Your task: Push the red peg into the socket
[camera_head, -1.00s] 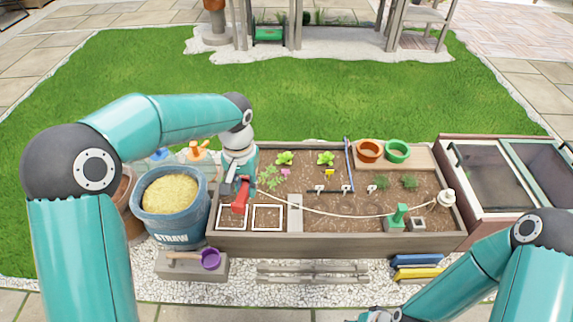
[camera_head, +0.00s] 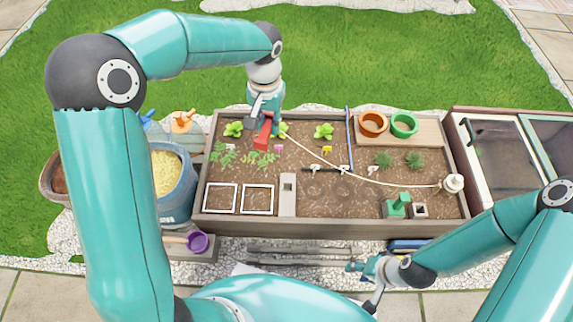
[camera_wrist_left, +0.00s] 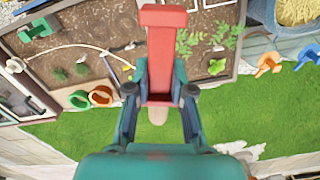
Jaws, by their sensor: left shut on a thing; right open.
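My left gripper (camera_head: 264,118) is shut on the red peg (camera_head: 262,136), held over the back left of the planter bed. In the left wrist view the red peg (camera_wrist_left: 163,50) extends from between the fingers (camera_wrist_left: 160,100), its wide end pointing away. A grey slab (camera_head: 288,205) with a dark square hole stands in the bed, nearer than the peg and apart from it. A small pale square with a dark opening (camera_head: 420,210) sits beside a green block (camera_head: 397,206) at the right. I cannot tell which opening is the socket. My right gripper (camera_head: 362,272) is open and empty before the bed.
Two white square frames (camera_head: 221,198) lie at the bed's front left. Seedlings (camera_head: 233,129) stand near the peg. A pale hose (camera_head: 380,182) crosses the bed to a white post (camera_head: 453,184). Orange (camera_head: 373,124) and green pots stand at the back right.

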